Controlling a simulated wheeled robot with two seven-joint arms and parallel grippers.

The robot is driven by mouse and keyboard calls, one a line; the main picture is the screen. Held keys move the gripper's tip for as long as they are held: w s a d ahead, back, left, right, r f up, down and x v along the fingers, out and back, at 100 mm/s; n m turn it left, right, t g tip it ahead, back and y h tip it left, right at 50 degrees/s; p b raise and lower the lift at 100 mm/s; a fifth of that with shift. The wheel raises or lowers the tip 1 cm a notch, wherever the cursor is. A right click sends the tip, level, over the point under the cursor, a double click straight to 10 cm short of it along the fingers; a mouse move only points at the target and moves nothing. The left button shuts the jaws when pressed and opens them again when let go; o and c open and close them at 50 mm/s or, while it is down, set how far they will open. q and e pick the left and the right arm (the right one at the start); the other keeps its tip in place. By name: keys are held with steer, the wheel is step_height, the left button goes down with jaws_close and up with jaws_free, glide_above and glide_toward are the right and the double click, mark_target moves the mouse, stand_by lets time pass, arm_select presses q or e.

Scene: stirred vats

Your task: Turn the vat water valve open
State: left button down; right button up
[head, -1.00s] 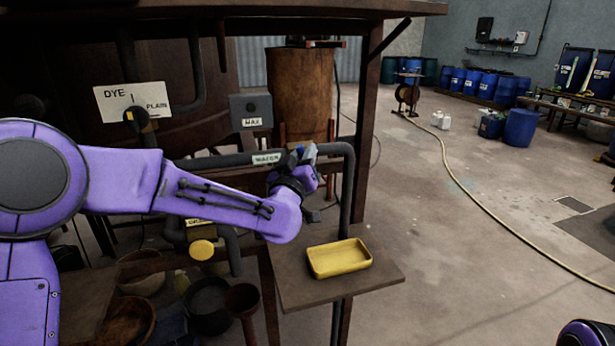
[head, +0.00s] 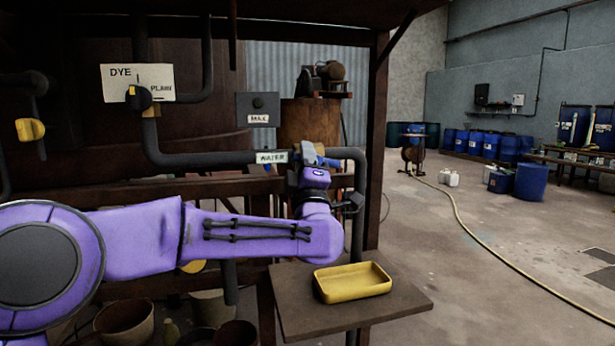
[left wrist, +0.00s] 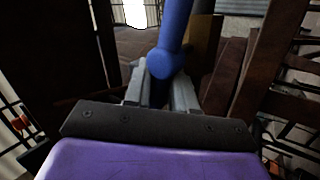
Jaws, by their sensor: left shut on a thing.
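The vat water valve sits on the dark pipe marked WATER (head: 272,157) in the head view, and its blue lever (head: 327,161) shows just right of that label. In the left wrist view the blue lever (left wrist: 176,30) comes down from the top, with a rounded knob, to between the grey fingers. My left gripper (head: 309,160) is at the valve; in the wrist view its fingers (left wrist: 160,92) are shut on the lever. The valve body is mostly hidden behind my gripper. My right gripper is not in view.
A yellow tray (head: 352,283) rests on a small shelf (head: 408,305) below my gripper. The DYE/PLAIN panel (head: 137,83) and the grey box (head: 258,110) are up left. A rusty post (head: 378,130) stands close right. Open floor with a hose lies beyond.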

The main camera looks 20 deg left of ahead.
arm_select(q)
steer(key=shift+f+n+g+y+b, duration=0.35)
steer(key=shift+n+y+b, duration=0.35)
steer(key=shift+n, duration=0.45)
steer(key=shift+f+n+g+y+b, duration=0.1)
steer(key=shift+n+g+y+b, duration=0.4)
steer(key=shift+n+y, duration=0.5)
steer(key=shift+n, duration=0.35)
steer(key=c, duration=1.1)
jaws_free()
steer(key=b+v, duration=0.2)
steer(key=v, duration=0.8)
steer(key=shift+s+d, duration=0.15)
steer(key=shift+s, duration=0.05)
steer(key=shift+d+f, duration=0.1)
